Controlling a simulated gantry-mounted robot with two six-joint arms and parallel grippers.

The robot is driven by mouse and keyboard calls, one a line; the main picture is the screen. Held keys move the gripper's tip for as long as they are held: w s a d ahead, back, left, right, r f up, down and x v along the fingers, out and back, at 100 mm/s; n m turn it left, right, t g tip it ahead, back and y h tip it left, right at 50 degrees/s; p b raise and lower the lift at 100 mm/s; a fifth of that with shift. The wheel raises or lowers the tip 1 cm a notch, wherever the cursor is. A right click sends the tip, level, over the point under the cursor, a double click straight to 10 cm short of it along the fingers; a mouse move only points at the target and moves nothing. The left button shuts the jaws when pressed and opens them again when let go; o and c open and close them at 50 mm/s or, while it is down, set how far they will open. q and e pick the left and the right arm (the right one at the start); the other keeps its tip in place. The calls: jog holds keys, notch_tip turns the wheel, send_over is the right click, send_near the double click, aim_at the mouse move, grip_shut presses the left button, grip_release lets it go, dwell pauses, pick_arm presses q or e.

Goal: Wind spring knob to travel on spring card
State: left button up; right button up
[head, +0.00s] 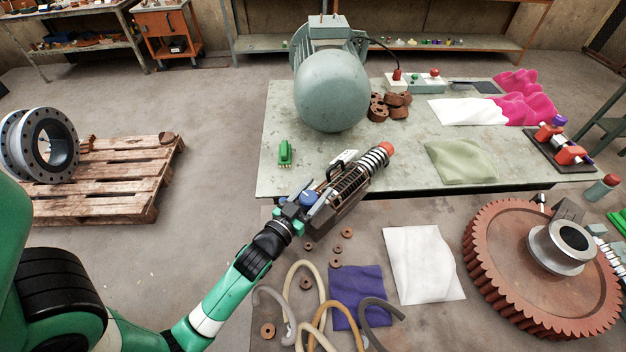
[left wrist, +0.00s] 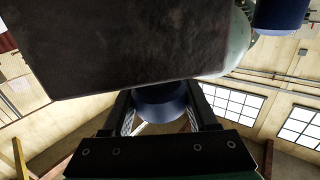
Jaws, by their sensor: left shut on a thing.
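A spring unit (head: 352,182) with a coil, a dark housing and an orange-red end cap (head: 386,148) lies tilted at the near edge of the green-grey table. A small white card (head: 345,157) with dark marks shows beside its black handle. My left gripper (head: 293,210) is at the unit's lower left end. In the left wrist view its fingers (left wrist: 160,118) are shut on a dark blue knob (left wrist: 158,98) under a dark block (left wrist: 120,45). A second blue knob (left wrist: 283,14) shows at the upper right there. A blue knob (head: 309,198) also shows in the head view. My right gripper is not in view.
A large green-grey motor (head: 332,88) stands behind the unit. A green block (head: 285,152) is left of it. Hoses (head: 300,290), rubber rings (head: 347,233), a purple cloth (head: 357,285) and a white cloth (head: 422,262) lie on the near table. A big red gear (head: 500,255) stands right.

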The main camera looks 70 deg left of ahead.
pick_arm(q)
jog(key=shift+f, duration=0.1)
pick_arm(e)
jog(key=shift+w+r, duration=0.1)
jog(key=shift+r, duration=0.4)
pick_arm(q)
jog(key=o, duration=1.4)
jog(key=shift+c, duration=0.2)
jog(key=b+v, duration=0.2)
jog(key=v, duration=0.9)
jog(key=shift+s, duration=0.3)
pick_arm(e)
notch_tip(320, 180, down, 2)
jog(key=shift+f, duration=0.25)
